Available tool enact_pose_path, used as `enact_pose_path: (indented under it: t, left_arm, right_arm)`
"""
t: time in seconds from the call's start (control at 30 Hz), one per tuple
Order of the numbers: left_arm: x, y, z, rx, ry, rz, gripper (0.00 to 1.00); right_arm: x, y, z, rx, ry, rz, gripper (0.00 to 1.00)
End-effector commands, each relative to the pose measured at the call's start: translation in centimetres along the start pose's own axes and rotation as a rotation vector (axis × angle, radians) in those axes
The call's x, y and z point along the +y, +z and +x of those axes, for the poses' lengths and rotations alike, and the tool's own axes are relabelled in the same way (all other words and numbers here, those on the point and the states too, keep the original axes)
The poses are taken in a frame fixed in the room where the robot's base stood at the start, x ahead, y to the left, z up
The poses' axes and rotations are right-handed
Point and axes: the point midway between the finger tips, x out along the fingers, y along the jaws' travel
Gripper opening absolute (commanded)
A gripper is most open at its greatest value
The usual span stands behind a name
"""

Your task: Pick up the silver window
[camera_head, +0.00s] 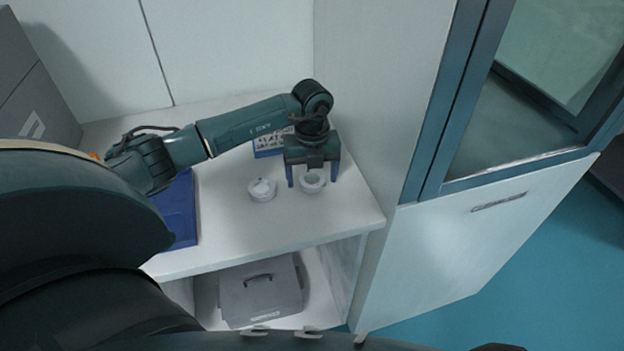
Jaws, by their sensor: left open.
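My left gripper (312,177) is open and points down over the white tabletop (345,215). Its two blue fingers stand to the left and right of a small round ring-shaped piece (312,186), pale with a grey centre. This may be the silver window; I cannot tell whether the fingers touch it. A second small round white piece (262,190) sits on the table just left of the gripper, with a lighter mark on top. My right gripper is out of view.
A blue mat or tray (180,222) lies at the table's left, partly behind my arm. A blue labelled block (268,152) stands behind the gripper. A tall white panel (370,90) borders the right edge. A grey case (260,290) sits on the shelf below.

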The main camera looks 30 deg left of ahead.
Motion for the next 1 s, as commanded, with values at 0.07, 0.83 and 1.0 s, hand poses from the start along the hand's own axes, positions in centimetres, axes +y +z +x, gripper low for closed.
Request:
enact_pose_path:
  t: [0.07,0.83,1.0]
  left_arm:
    - [-0.01,-0.01,0.0,0.0,0.0,0.0,0.79]
    - [-0.02,0.02,-0.09,0.0,-0.001,0.0,0.29]
    - [-0.05,0.06,-0.62,-0.002,-0.002,0.001,0.29]
  right_arm:
    - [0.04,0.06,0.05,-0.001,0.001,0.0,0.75]
    - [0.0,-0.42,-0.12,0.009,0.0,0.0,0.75]
    - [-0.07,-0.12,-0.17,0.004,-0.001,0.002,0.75]
